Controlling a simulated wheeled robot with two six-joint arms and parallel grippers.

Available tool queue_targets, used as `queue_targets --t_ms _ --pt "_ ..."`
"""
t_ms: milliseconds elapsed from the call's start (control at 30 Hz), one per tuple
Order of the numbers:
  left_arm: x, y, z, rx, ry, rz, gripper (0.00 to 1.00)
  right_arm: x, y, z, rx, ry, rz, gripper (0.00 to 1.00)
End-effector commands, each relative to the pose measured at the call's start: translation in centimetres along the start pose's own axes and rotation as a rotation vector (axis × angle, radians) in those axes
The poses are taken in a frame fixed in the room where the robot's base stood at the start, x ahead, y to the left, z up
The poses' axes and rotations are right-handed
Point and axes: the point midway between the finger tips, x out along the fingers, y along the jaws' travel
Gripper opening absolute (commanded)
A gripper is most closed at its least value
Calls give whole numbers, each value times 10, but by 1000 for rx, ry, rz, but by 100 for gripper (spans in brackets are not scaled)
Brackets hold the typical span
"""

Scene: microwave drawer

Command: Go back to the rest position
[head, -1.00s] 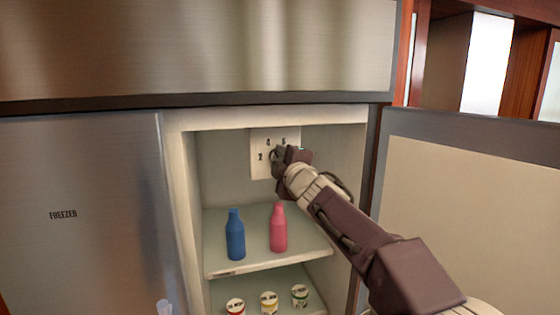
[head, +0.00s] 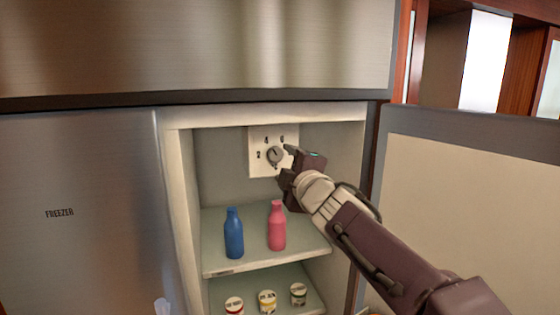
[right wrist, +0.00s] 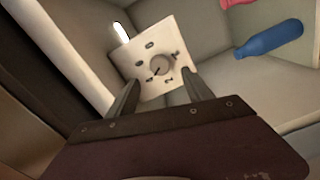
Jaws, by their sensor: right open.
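My right gripper (head: 284,166) is open and empty inside the open fridge, just in front of and to the lower right of the temperature dial (head: 275,155). The dial is a round grey knob on a white panel (head: 256,170) with printed numbers on the back wall. In the right wrist view, the dial (right wrist: 162,66) shows ahead of the two spread fingers (right wrist: 160,98), apart from them. My right arm reaches in from the lower right of the head view. My left gripper is not in view.
A blue bottle (head: 234,236) and a pink bottle (head: 276,228) stand on the upper shelf (head: 222,265), below my right gripper. Several small jars (head: 267,300) stand below. The open fridge door (head: 470,200) is at right, the closed freezer door (head: 80,240) at left.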

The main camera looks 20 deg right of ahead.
Motion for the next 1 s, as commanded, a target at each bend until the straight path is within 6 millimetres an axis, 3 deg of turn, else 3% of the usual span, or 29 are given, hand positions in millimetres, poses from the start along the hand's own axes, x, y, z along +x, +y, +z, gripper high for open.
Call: queue_targets --t_ms 167,467,567,600,667,800,933,1000 --pt "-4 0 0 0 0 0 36 -22 1 0 0 -1 0 59" --pt "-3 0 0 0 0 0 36 -24 -1 0 0 0 -1 59" --pt "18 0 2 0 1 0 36 -22 -25 6 0 -1 -10 59" --pt "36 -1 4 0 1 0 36 -17 -51 12 1 -3 -28 59" --pt "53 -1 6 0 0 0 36 -10 -94 22 12 -16 -84 59" --pt "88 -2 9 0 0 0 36 -5 -219 60 134 -108 -273 59" --pt "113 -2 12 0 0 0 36 -24 -333 97 306 -257 -460 59" --pt "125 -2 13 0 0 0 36 -45 -392 116 413 -362 -561 59"
